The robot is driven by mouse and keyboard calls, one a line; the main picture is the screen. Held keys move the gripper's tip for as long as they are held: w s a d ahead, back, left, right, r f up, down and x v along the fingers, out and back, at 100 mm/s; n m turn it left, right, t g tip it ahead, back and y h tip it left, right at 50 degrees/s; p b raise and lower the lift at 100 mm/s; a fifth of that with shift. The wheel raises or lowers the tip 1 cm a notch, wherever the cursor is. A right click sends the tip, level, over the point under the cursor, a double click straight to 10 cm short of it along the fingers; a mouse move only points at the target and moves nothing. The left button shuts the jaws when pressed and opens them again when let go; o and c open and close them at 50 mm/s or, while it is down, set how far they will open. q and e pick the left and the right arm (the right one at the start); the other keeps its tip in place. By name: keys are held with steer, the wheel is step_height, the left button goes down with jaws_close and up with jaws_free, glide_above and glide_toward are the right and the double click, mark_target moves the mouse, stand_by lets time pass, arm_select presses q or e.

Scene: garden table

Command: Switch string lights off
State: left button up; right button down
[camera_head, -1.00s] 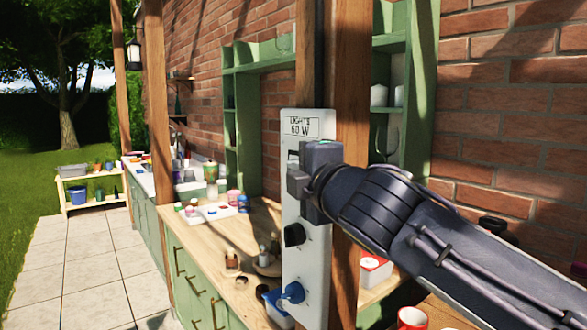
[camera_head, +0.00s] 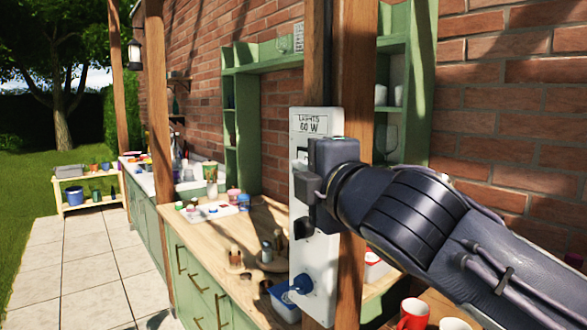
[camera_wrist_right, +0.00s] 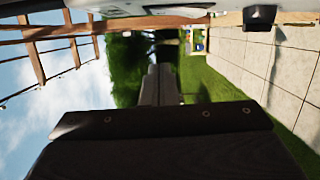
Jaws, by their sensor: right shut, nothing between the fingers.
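The white switch panel (camera_head: 316,262) is fixed upright to a wooden post, with a label reading "LIGHTS 60 W" (camera_head: 312,124) at its top. My right gripper (camera_head: 308,184) is shut and empty in front of the panel's upper part, and hides much of what is there. I cannot tell whether it touches the panel. In the right wrist view my shut fingers (camera_wrist_right: 158,85) point away over the garden. The string lights cannot be made out. My left gripper is not in view.
A wooden counter (camera_head: 222,228) with green cabinets runs along the brick wall, carrying a white tray (camera_head: 205,212) and several small pots. The paved path (camera_head: 95,262) on the left is clear.

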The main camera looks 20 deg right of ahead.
steer(key=shift+s+d+r, duration=0.1)
steer(key=shift+s+d, duration=0.05)
steer(key=shift+s, duration=2.2)
steer(key=s+d+f+m+g+p, duration=0.1)
steer(key=s+d+f+m+g, duration=0.2)
steer(key=f, duration=0.4)
steer(key=s+d+f+m+g+h+p, duration=0.1)
steer(key=f+m+g+p, duration=0.1)
steer(key=f+m, duration=0.45)
steer(key=s+d+f+m+g+p, duration=0.1)
steer(key=d+f+m+g, duration=0.15)
steer(key=f, duration=0.65)
steer(key=s+a+f+m+g+y+p, duration=0.1)
steer(key=s+f+m+g, duration=0.1)
steer(key=s+f+m, duration=0.2)
steer(key=s+a+f+m+g+y+p, duration=0.1)
steer(key=s+a+f+m+g+y, duration=0.1)
steer(key=s+f+m, duration=0.3)
step_height(320, 180, down, 4)
steer(key=shift+s+a+r+g+p, duration=0.25)
steer(key=shift+s+g, duration=0.2)
steer(key=shift+s, duration=0.7)
